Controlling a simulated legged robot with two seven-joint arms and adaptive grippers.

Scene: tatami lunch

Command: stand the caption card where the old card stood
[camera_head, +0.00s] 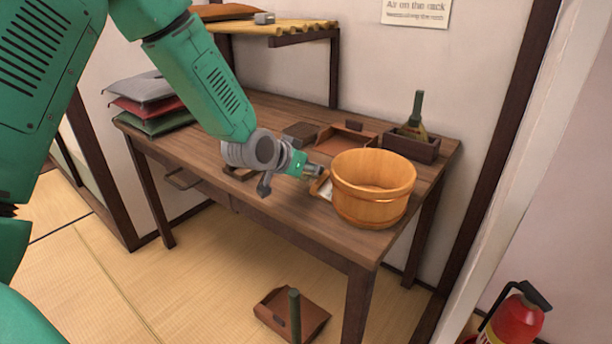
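My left gripper (314,171) reaches in from the upper left, low over the wooden table, just left of a round wooden tub (372,195). Its fingertips are too small to show whether they are open or shut. A small wooden-edged piece with a pale face (325,190), possibly the caption card, is at the fingertips and partly hidden by the tub. I cannot tell whether it is gripped or only behind the fingers. No old card can be made out for certain. My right gripper is not in view.
The table (290,208) also holds a brown tray (342,141), a dark box with a green-handled brush (412,145) and stacked cushions (150,104). A shelf (270,28) hangs above. A dustpan (290,314) lies on the floor; a fire extinguisher (515,325) stands lower right.

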